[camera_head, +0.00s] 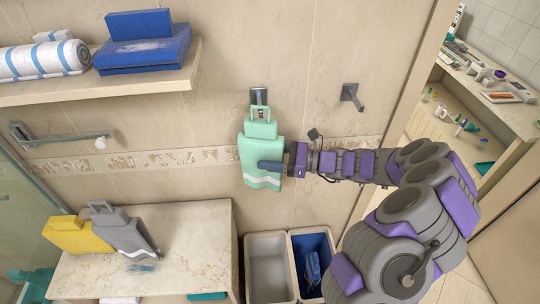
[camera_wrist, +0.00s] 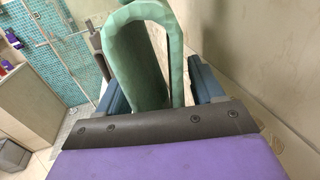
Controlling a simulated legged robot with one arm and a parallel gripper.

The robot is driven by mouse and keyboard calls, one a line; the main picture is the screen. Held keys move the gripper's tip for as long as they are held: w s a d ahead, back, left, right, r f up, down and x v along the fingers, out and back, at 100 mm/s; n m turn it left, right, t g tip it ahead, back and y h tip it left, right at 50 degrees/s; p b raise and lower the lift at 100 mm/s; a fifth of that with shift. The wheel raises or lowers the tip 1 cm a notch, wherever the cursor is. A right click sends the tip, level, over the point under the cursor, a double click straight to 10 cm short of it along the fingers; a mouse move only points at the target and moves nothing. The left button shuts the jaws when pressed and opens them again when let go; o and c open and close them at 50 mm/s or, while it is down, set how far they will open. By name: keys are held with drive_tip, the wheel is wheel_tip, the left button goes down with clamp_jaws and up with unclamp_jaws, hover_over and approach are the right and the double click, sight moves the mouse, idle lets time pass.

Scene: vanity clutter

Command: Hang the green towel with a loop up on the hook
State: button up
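The green towel (camera_head: 260,152) is upright against the wall, with a white stripe near its bottom and a loop (camera_head: 268,113) at its top. The loop overlaps the lower part of a dark metal hook (camera_head: 258,96); I cannot tell whether it is around the hook's peg or only in front of it. My gripper (camera_head: 271,167) reaches in from the right, with one finger across the towel's front. In the wrist view, the towel (camera_wrist: 142,65) fills the space between the two fingers (camera_wrist: 158,92), which look pressed against its sides. The hook is not seen there.
A second, empty hook (camera_head: 352,97) is on the wall to the right. A shelf (camera_head: 100,90) with blue and striped towels is at upper left. Yellow (camera_head: 75,235) and grey (camera_head: 122,235) looped towels lie on the counter (camera_head: 195,245). Two bins (camera_head: 268,268) stand below the green towel.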

drive_tip(key=shift+o, duration=1.2)
drive_tip(key=p+v, duration=0.2)
drive_tip(key=v, duration=1.6)
drive_tip(key=s+a+r+n+g+h+b, duration=0.1)
drive_tip(key=s+a+r+n+g+h, duration=0.25)
drive_tip(key=s+a+n, duration=0.45)
drive_tip(key=s+a+r+n+g+h+b, duration=0.25)
drive_tip(key=s+a+n+g, duration=0.3)
drive_tip(key=a, duration=0.45)
drive_tip(key=s+d+f+n+t+h+b, duration=0.1)
drive_tip(key=s+d+f+n+h, duration=0.1)
drive_tip(key=s, duration=0.8)
drive_tip(key=s+d+f+n+t+h+b, duration=0.1)
drive_tip(key=s+d+f+n+h, duration=0.2)
drive_tip(key=s+d+n+h, duration=0.2)
drive_tip(key=s+d+h, duration=0.2)
drive_tip(key=s+h, duration=0.2)
drive_tip(key=s, duration=0.2)
drive_tip(key=shift+f+t, duration=0.15)
drive_tip(key=shift+t, duration=0.15)
